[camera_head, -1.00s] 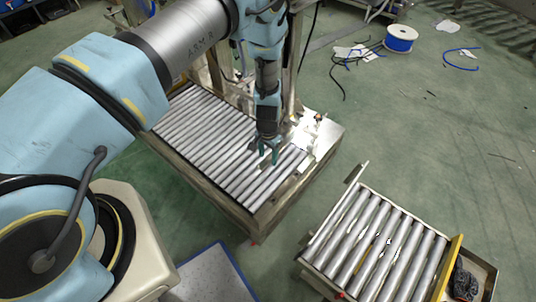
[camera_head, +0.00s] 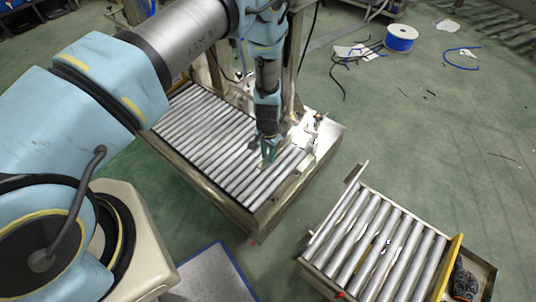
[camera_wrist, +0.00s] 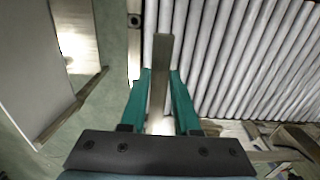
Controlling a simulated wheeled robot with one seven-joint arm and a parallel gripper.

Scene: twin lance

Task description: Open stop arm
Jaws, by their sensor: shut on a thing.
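The stop arm shows in the wrist view as a narrow flat metal bar (camera_wrist: 161,50), running up between the teal fingers of my gripper (camera_wrist: 160,76). The fingers are shut on it from both sides. The bar's far end reaches past the fingertips, over the edge of the rollers. In the head view my gripper (camera_head: 268,160) points down at the right part of the larger roller conveyor (camera_head: 205,140). The gripped bar is mostly hidden there by the fingers.
A smaller roller conveyor (camera_head: 385,245) with a yellow side rail (camera_head: 447,268) stands at the lower right, apart from the larger one. A blue cable spool (camera_head: 401,38) and loose cables lie on the green floor behind. The floor at right is mostly clear.

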